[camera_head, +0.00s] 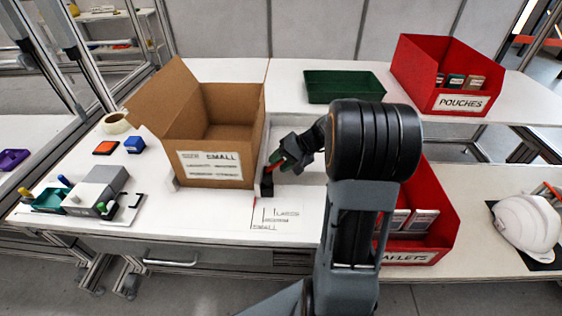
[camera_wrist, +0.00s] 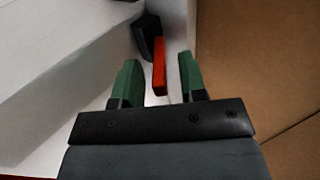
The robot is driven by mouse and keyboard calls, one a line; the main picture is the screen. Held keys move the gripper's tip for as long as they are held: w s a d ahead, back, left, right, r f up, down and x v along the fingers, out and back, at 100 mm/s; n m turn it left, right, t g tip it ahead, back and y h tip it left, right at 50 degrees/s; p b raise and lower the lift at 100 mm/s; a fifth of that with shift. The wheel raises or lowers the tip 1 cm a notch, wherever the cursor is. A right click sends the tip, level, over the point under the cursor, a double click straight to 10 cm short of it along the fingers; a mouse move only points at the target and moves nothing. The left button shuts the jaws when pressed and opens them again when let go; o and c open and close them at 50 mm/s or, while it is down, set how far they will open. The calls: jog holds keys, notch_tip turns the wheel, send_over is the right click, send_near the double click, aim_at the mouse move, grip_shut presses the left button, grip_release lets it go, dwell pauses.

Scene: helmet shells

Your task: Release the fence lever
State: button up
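The fence lever is a red bar (camera_wrist: 159,66) on a black block (camera_wrist: 147,38), ahead in the wrist view. In the head view its red part (camera_head: 270,168) shows just right of the cardboard box. My gripper (camera_wrist: 160,82) is open, with one green finger on each side of the lever's near end. Gaps show between lever and fingers, and nothing is held. In the head view my gripper (camera_head: 277,161) reaches left and down to the lever, partly hiding it. The pale fence strip (camera_head: 263,146) runs along the box's right side.
The open cardboard box (camera_head: 217,170), labelled SMALL, stands close left of my gripper in the head view. A green tray (camera_head: 343,76) and red pouches bin (camera_head: 437,107) stand behind. A red leaflets bin (camera_head: 443,215) and white helmet (camera_head: 527,222) are right. A tape roll (camera_head: 115,123) is left.

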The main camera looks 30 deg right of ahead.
grip_shut()
jog(key=shift+r, duration=0.1)
jog(key=h+p, duration=0.1)
jog(key=p, duration=0.1)
jog(key=a+r+g+h+p, duration=0.1)
jog(key=shift+w+r+p, duration=0.1)
jog(key=shift+w+p, duration=0.15)
jog(key=shift+p, duration=0.1)
jog(key=shift+w+a+r+g+h+p, duration=0.15)
jog(key=shift+g+h+p, duration=0.15)
jog(key=shift+h+p, duration=0.25)
jog(key=shift+a+r+g+h+p, duration=0.15)
jog(key=shift+g+h+p, duration=0.2)
jog(key=shift+p, duration=0.35)
jog(key=shift+w+a+f+g+h+p, duration=0.2)
jog(key=shift+g+h+p, duration=0.15)
jog(key=shift+h+p, duration=0.35)
